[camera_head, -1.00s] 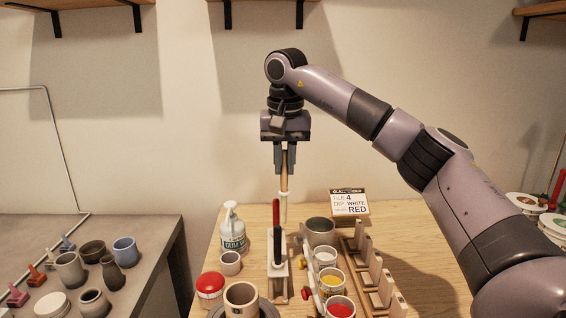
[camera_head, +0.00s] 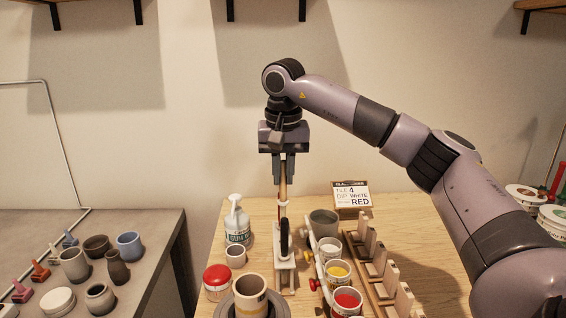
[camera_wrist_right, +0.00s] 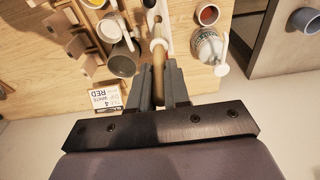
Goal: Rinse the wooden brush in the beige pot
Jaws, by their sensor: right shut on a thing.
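My right gripper (camera_head: 283,180) is shut on the wooden brush (camera_head: 283,188), which hangs upright, tip down, over the back of the wooden table. In the right wrist view the brush's handle (camera_wrist_right: 158,72) runs between the fingers and a pale collar (camera_wrist_right: 158,45) shows. Its lower end is hidden in the head view behind a dark upright tool (camera_head: 284,238) on a pale stand. A beige pot with dark markings (camera_head: 250,293) stands on a round grey turntable at the front. A grey-green pot (camera_head: 323,221) stands right of the brush. The left gripper is out of view.
Glaze cups, including yellow (camera_head: 338,271) and red (camera_head: 347,299), stand in line right of the stand. A wooden rack (camera_head: 375,250) lies beside them. A white bottle (camera_head: 237,222) and red-lidded jar (camera_head: 217,278) stand left. A sign (camera_head: 352,194) is behind.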

